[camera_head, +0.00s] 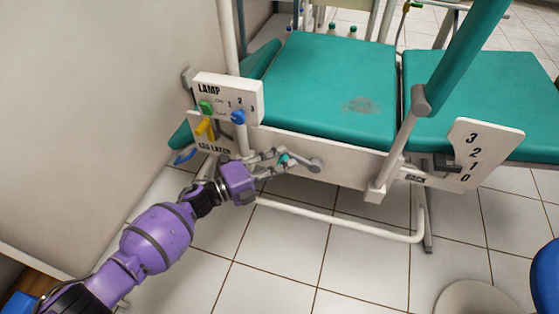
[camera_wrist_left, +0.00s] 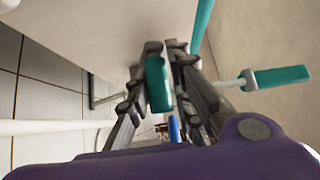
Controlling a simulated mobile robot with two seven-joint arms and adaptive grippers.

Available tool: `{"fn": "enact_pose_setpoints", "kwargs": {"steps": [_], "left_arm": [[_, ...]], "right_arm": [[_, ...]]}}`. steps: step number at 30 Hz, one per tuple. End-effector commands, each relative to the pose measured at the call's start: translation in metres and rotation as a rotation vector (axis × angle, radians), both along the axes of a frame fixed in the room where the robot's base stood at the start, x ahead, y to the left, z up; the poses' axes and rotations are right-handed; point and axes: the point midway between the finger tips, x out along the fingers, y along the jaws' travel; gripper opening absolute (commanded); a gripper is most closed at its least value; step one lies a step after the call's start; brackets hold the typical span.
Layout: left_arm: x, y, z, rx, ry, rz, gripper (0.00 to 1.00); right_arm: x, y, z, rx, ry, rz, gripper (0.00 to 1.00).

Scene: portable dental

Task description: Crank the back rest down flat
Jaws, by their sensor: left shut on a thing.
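My left gripper (camera_head: 275,160) is at the chair's near side rail, below the seat's left part. It is shut on a small teal crank grip (camera_head: 284,158). The grip also shows between the fingers in the left wrist view (camera_wrist_left: 157,85). A grey crank arm appears to run from there to a round hub (camera_head: 315,165) on the white rail. The teal right-hand cushion (camera_head: 480,95) lies beyond the seat cushion (camera_head: 325,85). A white plate (camera_head: 480,155) numbered 3, 2, 1, 0 stands by a "BACK" label, with a dark piece beside it. My right gripper is not in view.
A lamp panel (camera_head: 228,97) with coloured knobs and a leg latch label stands just above my left gripper. A teal padded bar (camera_head: 470,40) slants up at the right. A white floor bar (camera_head: 340,222) runs below. A blue stool (camera_head: 547,275) is at lower right.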

Motion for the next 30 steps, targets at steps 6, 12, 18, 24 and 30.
{"fn": "enact_pose_setpoints", "kwargs": {"steps": [6,12,18,24,30], "left_arm": [[-0.004,-0.013,0.032,0.190,-0.070,-0.009,0.00],[-0.008,-0.024,0.045,0.371,-0.129,-0.008,0.00],[-0.012,-0.037,0.050,0.469,-0.154,-0.006,0.00],[-0.016,-0.050,0.058,0.564,-0.192,-0.011,0.00],[-0.020,-0.063,0.059,0.590,-0.192,-0.005,0.00]], "right_arm": [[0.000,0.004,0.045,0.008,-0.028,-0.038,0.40],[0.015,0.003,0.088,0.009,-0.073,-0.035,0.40],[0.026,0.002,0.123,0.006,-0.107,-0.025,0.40],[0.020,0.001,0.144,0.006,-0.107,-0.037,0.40],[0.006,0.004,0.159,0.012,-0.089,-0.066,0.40]]}}
